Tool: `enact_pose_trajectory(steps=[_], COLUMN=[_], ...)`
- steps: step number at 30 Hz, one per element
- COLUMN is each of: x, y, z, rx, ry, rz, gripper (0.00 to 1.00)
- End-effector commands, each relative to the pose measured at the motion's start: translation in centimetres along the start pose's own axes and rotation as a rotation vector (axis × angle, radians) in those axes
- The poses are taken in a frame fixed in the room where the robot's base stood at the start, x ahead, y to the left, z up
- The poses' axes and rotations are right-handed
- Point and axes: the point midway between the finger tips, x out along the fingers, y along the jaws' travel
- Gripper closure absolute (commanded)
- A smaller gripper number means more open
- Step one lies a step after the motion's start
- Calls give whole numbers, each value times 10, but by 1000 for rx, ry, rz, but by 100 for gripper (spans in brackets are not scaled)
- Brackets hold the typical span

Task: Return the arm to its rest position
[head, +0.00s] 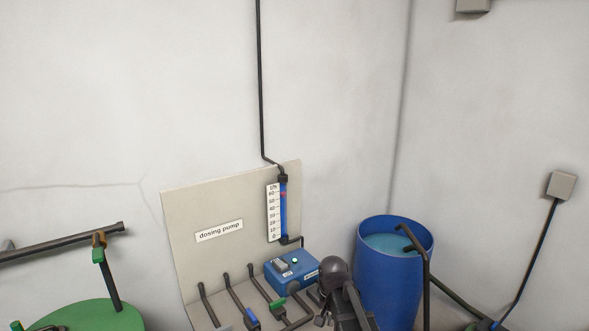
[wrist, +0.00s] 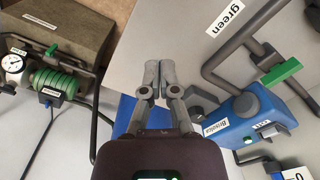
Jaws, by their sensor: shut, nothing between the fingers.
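My gripper (wrist: 160,68) shows in the wrist view with its two grey fingers together and nothing between them. In the head view my dark arm end (head: 338,285) is at the bottom, just right of the blue dosing pump box (head: 292,268) and in front of the panel's lower right. The fingertips cannot be made out there. In the wrist view a blue pump body (wrist: 257,115) lies to the right of the fingers, apart from them in the picture. Whether the gripper touches anything cannot be told.
A panel (head: 185,215) labelled "dosing pump" carries a flow meter (head: 283,208) and dark pipes. A blue barrel (head: 388,290) stands right of my arm. In the wrist view, a green-handled valve (wrist: 282,72) is right; a pressure gauge (wrist: 13,64) and green coil (wrist: 55,82) are left.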

Motion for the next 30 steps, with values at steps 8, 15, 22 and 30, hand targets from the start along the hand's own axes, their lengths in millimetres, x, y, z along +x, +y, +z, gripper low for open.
enact_pose_trajectory(steps=[8, 15, 22, 30], x=[0, 0, 0, 0], y=[82, 105, 105, 105], z=[60, 77, 76, 76], rx=[-263, -364, -373, -372], ry=[0, 0, 0, 0], rz=[0, 0, 0, 0], gripper=[100, 100, 100, 100])
